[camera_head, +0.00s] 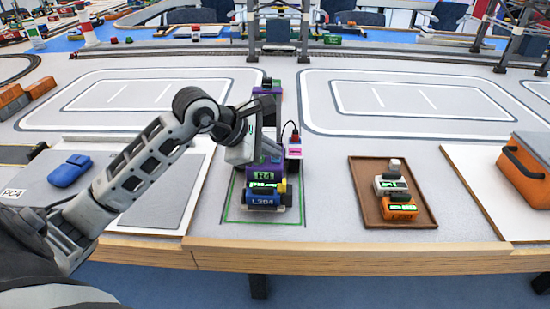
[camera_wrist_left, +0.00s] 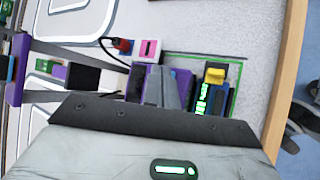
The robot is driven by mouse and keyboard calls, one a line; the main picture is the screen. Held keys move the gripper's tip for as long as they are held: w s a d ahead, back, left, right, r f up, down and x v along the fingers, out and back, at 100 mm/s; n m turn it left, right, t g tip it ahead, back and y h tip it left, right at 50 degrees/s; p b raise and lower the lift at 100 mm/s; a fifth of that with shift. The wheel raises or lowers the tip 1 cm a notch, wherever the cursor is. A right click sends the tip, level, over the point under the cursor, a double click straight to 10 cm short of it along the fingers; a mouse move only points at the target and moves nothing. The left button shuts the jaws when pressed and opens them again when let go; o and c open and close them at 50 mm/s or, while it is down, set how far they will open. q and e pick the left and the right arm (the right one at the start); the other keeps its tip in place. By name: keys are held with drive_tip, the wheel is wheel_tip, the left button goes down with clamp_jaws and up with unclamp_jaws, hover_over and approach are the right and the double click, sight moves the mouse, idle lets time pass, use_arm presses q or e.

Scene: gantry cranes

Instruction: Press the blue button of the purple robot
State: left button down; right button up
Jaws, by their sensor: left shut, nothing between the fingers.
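The purple robot (camera_head: 264,170), with a green "R4" on its front, stands inside a green outline on the table behind a blue vehicle (camera_head: 262,200) marked "L204". My left gripper (camera_head: 243,150) is down close at the purple robot's left and upper side, shut and empty. In the left wrist view the grey fingertips (camera_wrist_left: 163,88) overlap the purple body (camera_wrist_left: 182,80). A small blue spot (camera_wrist_left: 173,73) shows on the purple beside the fingertips; I cannot tell whether they touch it. The gripper hides part of the robot. My right gripper is not in view.
A pink and white box (camera_head: 294,151) with a red top and a cable stands just right of the purple robot. A brown tray (camera_head: 365,215) holds small vehicles further right. An orange crate (camera_head: 525,172) is at far right, a blue case (camera_head: 70,170) at left.

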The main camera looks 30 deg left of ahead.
sight(271, 162)
use_arm(q)
drive_tip(key=shift+f, duration=0.1)
idle(0.3)
drive_tip(key=shift+r+p, duration=0.35)
drive_tip(key=shift+r, duration=0.5)
wheel_tip(271, 162, up, 6)
drive_tip(key=p, duration=0.3)
drive_tip(key=shift+p, duration=0.35)
